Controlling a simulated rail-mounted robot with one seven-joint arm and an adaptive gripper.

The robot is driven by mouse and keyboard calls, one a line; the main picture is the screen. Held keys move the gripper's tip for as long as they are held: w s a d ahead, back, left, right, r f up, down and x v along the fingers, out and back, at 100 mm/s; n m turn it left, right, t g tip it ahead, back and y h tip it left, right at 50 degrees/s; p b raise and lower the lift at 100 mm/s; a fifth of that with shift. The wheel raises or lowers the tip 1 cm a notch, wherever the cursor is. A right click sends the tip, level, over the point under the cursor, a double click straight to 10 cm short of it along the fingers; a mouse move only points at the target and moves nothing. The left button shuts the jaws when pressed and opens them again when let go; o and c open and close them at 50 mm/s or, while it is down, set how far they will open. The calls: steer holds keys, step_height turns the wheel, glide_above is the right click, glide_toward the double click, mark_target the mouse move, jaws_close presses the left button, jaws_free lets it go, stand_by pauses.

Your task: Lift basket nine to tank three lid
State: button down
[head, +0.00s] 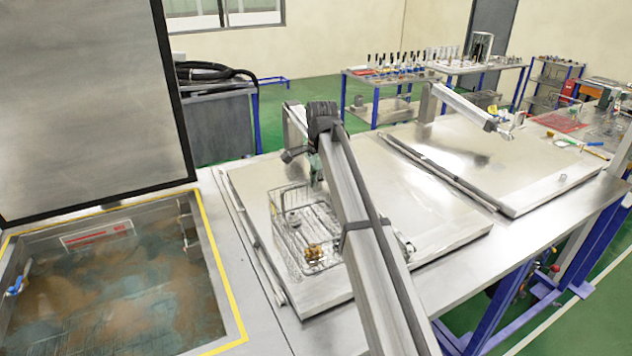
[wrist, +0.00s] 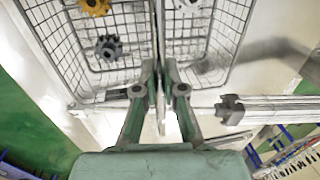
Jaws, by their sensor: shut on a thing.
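A wire basket (head: 281,222) holds a yellow-orange gear part and grey metal parts. It is at the left part of the middle flat steel lid (head: 400,190); I cannot tell whether it rests on the lid or hangs just above it. My gripper (head: 318,182) is at the basket's far side, partly hidden by my arm. In the wrist view, my gripper (wrist: 160,78) is shut on the basket's rim, with the wire mesh (wrist: 128,75) spreading to both sides. A yellow gear (wrist: 95,6) and a dark gear (wrist: 109,47) lie inside. No basket or tank number is readable.
An open tank (head: 110,280) with murky liquid and a yellow border is at the left, its lid (head: 85,110) raised. Another flat lid (head: 510,165) lies to the right, with a small grey part (head: 563,177) on it. Workbenches with tools (head: 390,75) stand behind.

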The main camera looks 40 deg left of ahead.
steer(key=shift+s+d+f, duration=0.15)
steer(key=shift+d+f, duration=0.1)
steer(key=shift+f, duration=0.25)
steer(key=c, duration=1.3)
jaws_free()
steer(key=shift+c, duration=0.2)
steer(key=shift+o, duration=0.7)
steer(key=shift+a+f, duration=0.1)
steer(key=shift+w+a+r, duration=0.1)
steer(key=shift+w+r, duration=0.1)
steer(key=shift+r, duration=0.1)
step_height(320, 180, up, 24)
steer(key=d+p, duration=0.1)
steer(key=p, duration=0.4)
steer(key=shift+s+d, duration=0.35)
steer(key=shift+s, duration=0.05)
steer(key=shift+f, duration=0.15)
